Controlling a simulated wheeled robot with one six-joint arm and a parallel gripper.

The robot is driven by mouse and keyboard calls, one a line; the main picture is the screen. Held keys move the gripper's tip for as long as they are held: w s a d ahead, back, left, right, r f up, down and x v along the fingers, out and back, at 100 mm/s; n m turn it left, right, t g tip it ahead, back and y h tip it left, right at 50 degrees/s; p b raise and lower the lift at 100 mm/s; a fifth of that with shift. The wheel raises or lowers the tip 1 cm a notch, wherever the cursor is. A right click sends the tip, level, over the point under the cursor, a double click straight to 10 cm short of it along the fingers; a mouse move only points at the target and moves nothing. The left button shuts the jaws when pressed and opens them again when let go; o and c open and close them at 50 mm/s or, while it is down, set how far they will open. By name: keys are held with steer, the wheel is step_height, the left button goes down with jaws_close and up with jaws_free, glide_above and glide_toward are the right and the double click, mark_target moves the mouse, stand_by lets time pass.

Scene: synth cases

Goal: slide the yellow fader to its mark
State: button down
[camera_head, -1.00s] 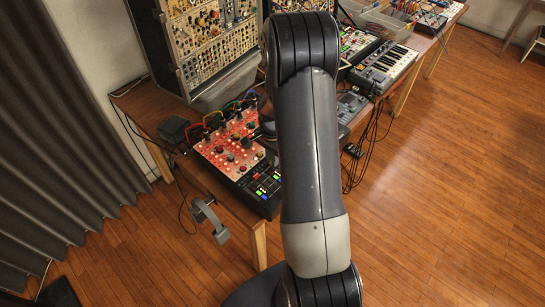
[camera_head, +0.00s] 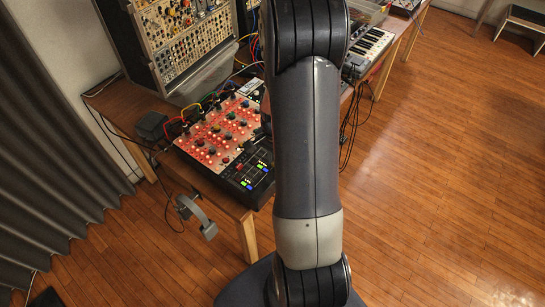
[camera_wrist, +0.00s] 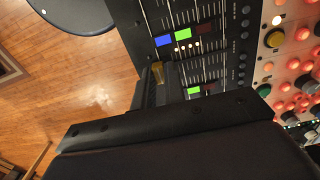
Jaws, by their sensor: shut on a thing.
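The yellow fader cap (camera_wrist: 157,71) shows in the wrist view between the two dark fingers of my gripper (camera_wrist: 161,74), which are shut on it. The cap is partly covered by the fingers. It sits near the edge of a black fader panel (camera_wrist: 206,60) with several slots, white scale lines and lit blue and green buttons. The same panel (camera_head: 262,160) shows in the head view at the table's front corner. My arm hides my gripper and the yellow fader there. I cannot make out the fader's mark in either view.
A red panel full of knobs (camera_head: 222,133) adjoins the fader panel, with coloured cables at its back. A tall modular rack (camera_head: 178,40) and a keyboard (camera_head: 370,48) stand farther back. Headphones (camera_head: 196,214) hang at the table's front edge. The wooden floor at right is open.

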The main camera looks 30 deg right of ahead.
steer(key=c, duration=1.4)
jaws_free()
steer(key=shift+s, duration=0.1)
steer(key=shift+c, duration=0.2)
steer(key=shift+r, duration=0.1)
step_height(320, 180, up, 11)
steer(key=shift+f, duration=0.2)
steer(key=shift+f, duration=0.1)
step_height(320, 180, down, 11)
steer(key=shift+r, duration=0.2)
steer(key=shift+w+a, duration=0.15)
steer(key=shift+w, duration=0.5)
steer(key=shift+s+a, duration=0.1)
steer(key=shift+a, duration=0.05)
